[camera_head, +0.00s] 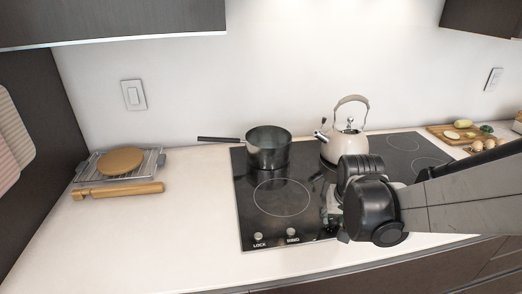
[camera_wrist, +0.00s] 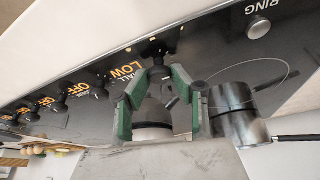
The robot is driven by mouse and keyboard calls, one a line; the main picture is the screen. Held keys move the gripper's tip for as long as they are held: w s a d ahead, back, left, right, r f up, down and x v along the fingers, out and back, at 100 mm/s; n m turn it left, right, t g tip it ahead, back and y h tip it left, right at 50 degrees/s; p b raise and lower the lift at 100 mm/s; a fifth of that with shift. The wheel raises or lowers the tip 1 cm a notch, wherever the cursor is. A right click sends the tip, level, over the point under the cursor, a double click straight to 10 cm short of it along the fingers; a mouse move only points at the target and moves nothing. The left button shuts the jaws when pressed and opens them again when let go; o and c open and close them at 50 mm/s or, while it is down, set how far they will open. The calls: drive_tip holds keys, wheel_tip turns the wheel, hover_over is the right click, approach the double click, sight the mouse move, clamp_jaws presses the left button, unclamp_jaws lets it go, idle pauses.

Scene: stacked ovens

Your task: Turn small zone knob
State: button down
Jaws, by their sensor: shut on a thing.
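The small zone knob (camera_wrist: 153,46) is black and shows at the top centre of the wrist view, beside orange lettering that reads partly "…ALL" and "LOW". My gripper (camera_wrist: 157,71) has green-padded fingers closed in on this knob, and they partly hide it. In the head view, my gripper (camera_head: 338,218) is over the front of the black cooktop (camera_head: 245,190). My wrist hides the knob there.
In the wrist view, several black knobs (camera_wrist: 60,106) with "OFF" labels run left. A light button (camera_wrist: 258,27) near "RING" sits right. A dark pot (camera_head: 268,155) and cream kettle (camera_head: 342,148) stand at the cooktop's back. The left counter holds a rolling pin (camera_head: 120,190).

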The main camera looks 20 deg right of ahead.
drive_tip(key=shift+n, duration=0.4)
drive_tip(key=n+y+b, duration=0.1)
drive_tip(key=n+y, duration=0.1)
drive_tip(key=n, duration=0.2)
drive_tip(key=shift+d+n, duration=0.15)
drive_tip(key=shift+n, duration=0.25)
drive_tip(key=n+y, duration=0.1)
drive_tip(key=n, duration=0.2)
drive_tip(key=n+g+y+b, duration=0.1)
drive_tip(key=n, duration=0.2)
drive_tip(key=shift+d, duration=0.1)
drive_tip(key=shift+n, duration=0.3)
drive_tip(key=c, duration=1.5)
unclamp_jaws()
drive_tip(key=shift+r, duration=0.1)
